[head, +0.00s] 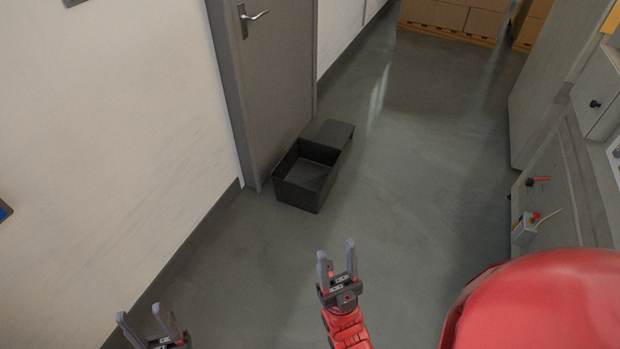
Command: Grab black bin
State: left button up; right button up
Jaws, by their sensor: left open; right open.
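The black bin (295,194) stands upright on the grey floor in front of the door, in the middle of the head view. Its top is open and it looks empty. My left gripper (144,322) is open and empty at the bottom left, nearer to me than the bin and apart from it. My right gripper (337,261) is open and empty at the bottom centre, also short of the bin and pointing towards it. Neither gripper touches anything.
A dark flat-topped object (328,132) sits right behind the bin. A grey door (268,75) and white wall (100,130) are on the left. A grey cabinet (565,80) stands at the right, cardboard boxes (455,15) at the back. The floor (420,160) between is clear.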

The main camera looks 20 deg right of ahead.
aim_at(304, 176)
jog(key=i+l, duration=0.25)
jog(key=i, duration=0.3)
jog(key=i+l+u, duration=0.1)
jog(key=i+l, duration=0.2)
jog(key=i, duration=0.2)
jog(key=i+l, duration=0.3)
jog(key=i, duration=0.2)
jog(key=i+l, duration=0.3)
jog(key=i, duration=0.25)
jog(key=u, duration=0.05)
